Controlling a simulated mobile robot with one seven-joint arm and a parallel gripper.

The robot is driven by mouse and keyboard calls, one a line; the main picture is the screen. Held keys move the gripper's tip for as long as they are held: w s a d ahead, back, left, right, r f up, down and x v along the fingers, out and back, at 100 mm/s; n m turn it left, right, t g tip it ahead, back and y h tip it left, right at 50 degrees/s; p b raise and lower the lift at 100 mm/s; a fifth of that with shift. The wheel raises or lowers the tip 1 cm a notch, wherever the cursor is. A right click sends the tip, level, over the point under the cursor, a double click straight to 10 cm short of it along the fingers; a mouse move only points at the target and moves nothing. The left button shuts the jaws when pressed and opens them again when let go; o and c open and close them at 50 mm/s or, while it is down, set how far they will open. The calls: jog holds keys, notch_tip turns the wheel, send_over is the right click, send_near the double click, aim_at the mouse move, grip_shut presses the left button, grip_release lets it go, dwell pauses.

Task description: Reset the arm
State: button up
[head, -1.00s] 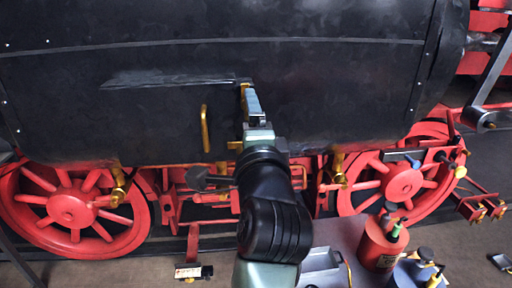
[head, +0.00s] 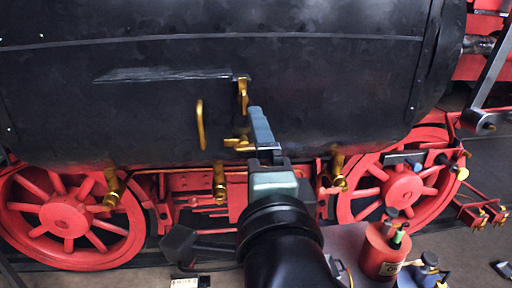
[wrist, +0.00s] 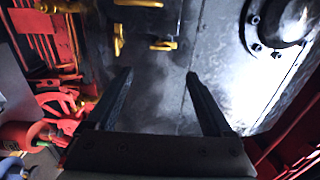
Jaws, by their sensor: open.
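My gripper (head: 262,128) is in front of the black locomotive boiler (head: 330,95) in the head view, just right of its brass fittings. In the wrist view my gripper (wrist: 160,92) has its two dark fingers spread, with nothing between them. A brass handle (head: 200,125) is on the boiler left of the gripper. A brass lever (head: 243,95) and a brass valve (head: 239,144) are close to the gripper's left side. The gripper appears apart from these fittings.
Red spoked wheels (head: 65,218) stand below the boiler at left and right. A red can (head: 381,252) and a blue-grey can (head: 420,271) stand on a grey surface at lower right. Brass cocks (head: 219,182) hang under the boiler. The boiler front right of the gripper is clear.

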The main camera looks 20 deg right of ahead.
jog(key=s+a+r+n+t+y, duration=0.2)
jog(key=s+a+r+n+t, duration=0.1)
jog(key=a+r+n, duration=0.4)
jog(key=s+a+r+n+t+y, duration=0.3)
jog(key=a+r+n+t, duration=0.3)
jog(key=r+n, duration=0.6)
jog(key=s+a+n, duration=0.1)
jog(key=a+n, duration=0.1)
jog(key=shift+s+r+n, duration=0.15)
jog(key=shift+s+n, duration=0.05)
jog(key=shift+n, duration=0.1)
jog(key=shift+d, duration=0.1)
